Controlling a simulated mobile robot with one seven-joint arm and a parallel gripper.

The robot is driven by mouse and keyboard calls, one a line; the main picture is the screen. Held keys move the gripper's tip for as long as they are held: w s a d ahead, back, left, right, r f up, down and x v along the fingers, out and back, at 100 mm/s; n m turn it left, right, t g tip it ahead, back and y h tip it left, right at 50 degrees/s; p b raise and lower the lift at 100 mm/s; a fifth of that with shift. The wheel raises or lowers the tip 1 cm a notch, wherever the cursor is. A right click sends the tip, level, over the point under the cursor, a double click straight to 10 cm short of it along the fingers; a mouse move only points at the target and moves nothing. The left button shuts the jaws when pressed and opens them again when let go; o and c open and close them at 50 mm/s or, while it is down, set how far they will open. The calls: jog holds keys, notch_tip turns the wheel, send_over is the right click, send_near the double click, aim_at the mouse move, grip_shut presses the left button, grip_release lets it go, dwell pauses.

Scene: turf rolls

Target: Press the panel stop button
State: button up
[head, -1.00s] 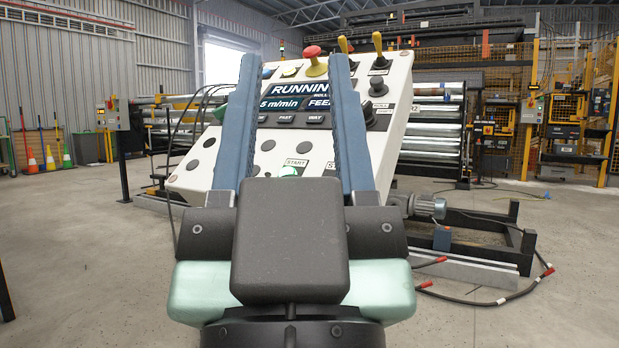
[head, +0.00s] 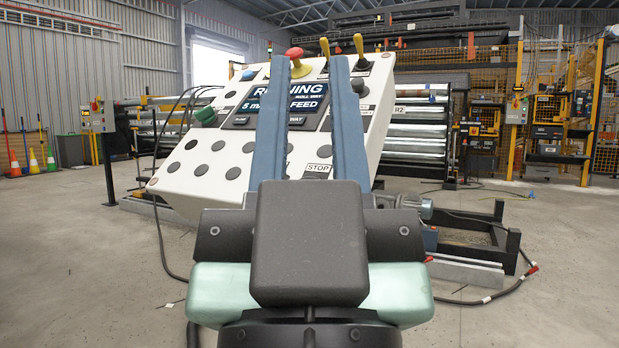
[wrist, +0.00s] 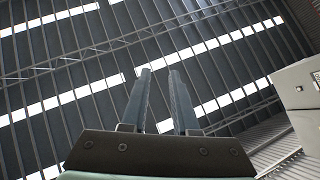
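The sloped white control panel (head: 205,165) stands in front of me in the head view, with a display reading "RUNNING" (head: 292,85). A small STOP label (head: 318,168) shows between my fingers, low on the panel; the button by it is hidden behind my gripper. A red mushroom button (head: 294,53) on a yellow base stands at the panel's top, partly behind the left finger. My gripper (head: 310,58) is open and empty, its two blue fingers apart and pointing up across the panel. They also show apart in the wrist view (wrist: 160,72). Contact with the panel cannot be told.
Yellow-handled levers (head: 360,48) rise from the panel's top right, and a green knob (head: 205,115) sits at its left. A roller machine (head: 415,130) stands behind. A motor and dark frame (head: 470,232) lie low at right. Open concrete floor (head: 75,260) is at left.

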grip_shut()
dwell(1.4)
